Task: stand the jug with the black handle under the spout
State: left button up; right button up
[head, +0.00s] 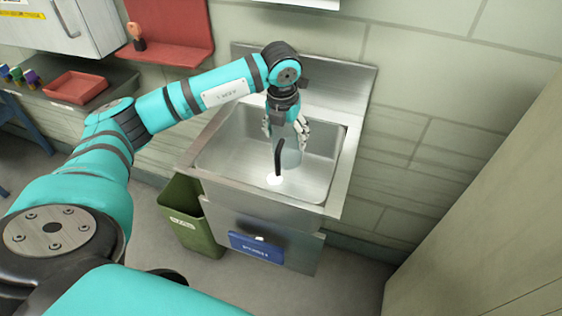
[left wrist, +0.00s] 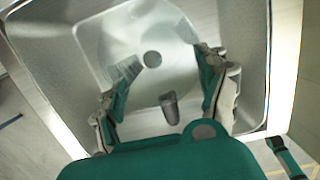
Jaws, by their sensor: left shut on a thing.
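The clear jug (head: 292,157) with the black handle (head: 279,158) is in the sink basin, roughly upright. My left gripper (head: 286,130) comes down from above, with its fingers shut on the jug's sides. In the left wrist view the gripper (left wrist: 165,64) has one finger on each side of the see-through jug, and the dark handle (left wrist: 170,108) shows between them. I cannot tell whether the jug's base touches the basin floor. No spout can be made out; my arm covers part of the sink's back. My right gripper is not in view.
The steel sink (head: 338,190) has raised walls around the jug and a tall back panel. A dark round drain (left wrist: 152,58) shows in the left wrist view. A green bin (head: 190,222) stands at the sink's left front. A counter with a red tray (head: 76,87) is at left.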

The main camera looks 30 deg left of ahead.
aim_at(285, 154)
pick_arm(q)
notch_tip(285, 154, down, 3)
jog(key=shift+r, duration=0.2)
jog(key=shift+f, duration=0.65)
jog(key=shift+f+p, duration=0.3)
jog(key=shift+f, duration=1.25)
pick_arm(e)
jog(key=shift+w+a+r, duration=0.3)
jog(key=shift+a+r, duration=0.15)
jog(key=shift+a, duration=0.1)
pick_arm(q)
jog(key=o, duration=1.2)
jog(key=shift+f, duration=0.1)
jog(key=o, duration=0.5)
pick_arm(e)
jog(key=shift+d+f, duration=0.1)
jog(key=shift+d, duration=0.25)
